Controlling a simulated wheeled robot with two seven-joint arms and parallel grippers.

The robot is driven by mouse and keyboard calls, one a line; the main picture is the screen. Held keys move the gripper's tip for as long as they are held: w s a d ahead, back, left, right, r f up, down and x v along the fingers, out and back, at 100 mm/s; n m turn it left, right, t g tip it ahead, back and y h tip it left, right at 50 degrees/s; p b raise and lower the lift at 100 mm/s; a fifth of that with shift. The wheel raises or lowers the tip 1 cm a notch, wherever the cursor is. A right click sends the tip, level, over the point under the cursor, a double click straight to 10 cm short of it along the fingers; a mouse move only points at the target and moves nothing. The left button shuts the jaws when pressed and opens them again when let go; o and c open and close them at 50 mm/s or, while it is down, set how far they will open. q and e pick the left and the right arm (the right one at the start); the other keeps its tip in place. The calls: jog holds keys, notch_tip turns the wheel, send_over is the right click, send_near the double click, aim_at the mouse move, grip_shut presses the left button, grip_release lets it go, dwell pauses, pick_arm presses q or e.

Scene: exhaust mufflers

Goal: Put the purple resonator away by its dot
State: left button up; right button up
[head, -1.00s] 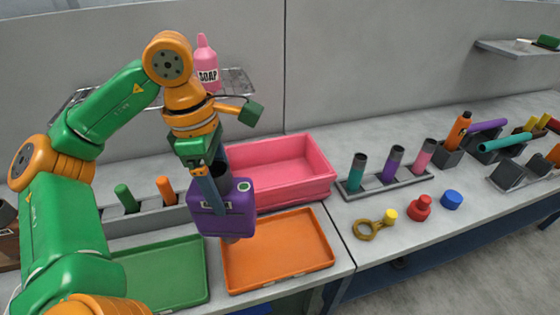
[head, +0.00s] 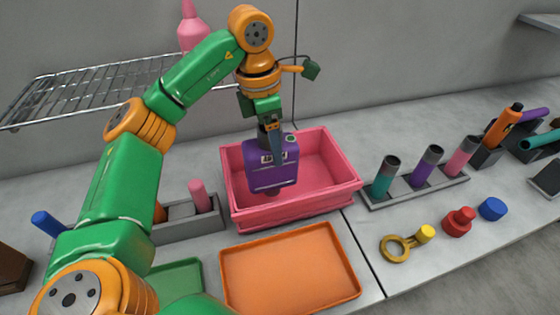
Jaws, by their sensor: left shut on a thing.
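The purple resonator (head: 271,172) is a boxy purple part with a green dot (head: 290,139) on its top right. My left gripper (head: 270,150) is shut on it from above and holds it over the left part of the pink bin (head: 329,196). Whether the resonator touches the bin's floor cannot be told. The orange tray (head: 290,270) lies in front of the bin and is empty. The green tray (head: 180,280) is at the left, partly hidden by my left arm. My right gripper is not in view.
A grey rack with teal, purple and pink tubes (head: 423,166) stands right of the bin. A yellow-ended ring tool (head: 400,246), a red knob (head: 459,221) and a blue cap (head: 492,208) lie in front. A wire shelf (head: 100,90) hangs at the back left.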

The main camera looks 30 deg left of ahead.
pick_arm(q)
jog(key=f, duration=0.1)
jog(key=w+f, duration=0.1)
jog(key=f, duration=0.1)
jog(key=d+f+p, duration=0.1)
jog(key=shift+w+f, duration=0.15)
jog(key=shift+f, duration=0.3)
jog(key=shift+w+a, duration=0.1)
jog(key=shift+a, duration=0.05)
jog(key=shift+f, duration=0.1)
